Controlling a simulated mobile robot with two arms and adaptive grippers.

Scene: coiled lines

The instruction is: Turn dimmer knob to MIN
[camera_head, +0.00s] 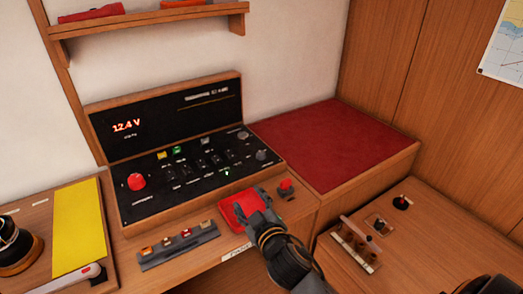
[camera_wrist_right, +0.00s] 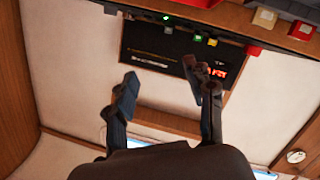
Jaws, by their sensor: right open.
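A black control panel (camera_head: 150,205) in a wooden frame stands on the wooden counter. At its right end are two grey knobs, an upper one (camera_head: 243,135) and a lower one (camera_head: 262,155). Labels are too small to read, so I cannot tell which is the dimmer or where it points. A large red knob (camera_head: 137,181) sits at its left. My right gripper (camera_head: 254,203) is in front of the panel's lower right, over a red tray, apart from the knobs. In the wrist view my right gripper (camera_wrist_right: 163,80) is open and empty. My left gripper is not in view.
A red tray (camera_head: 230,216) lies under my right gripper, with a small red-topped knob (camera_head: 286,186) to its right. A strip of small coloured items (camera_head: 180,247) lies in front of the panel. A red cushion (camera_head: 335,145) is at the right; a shelf (camera_head: 150,24) hangs above.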

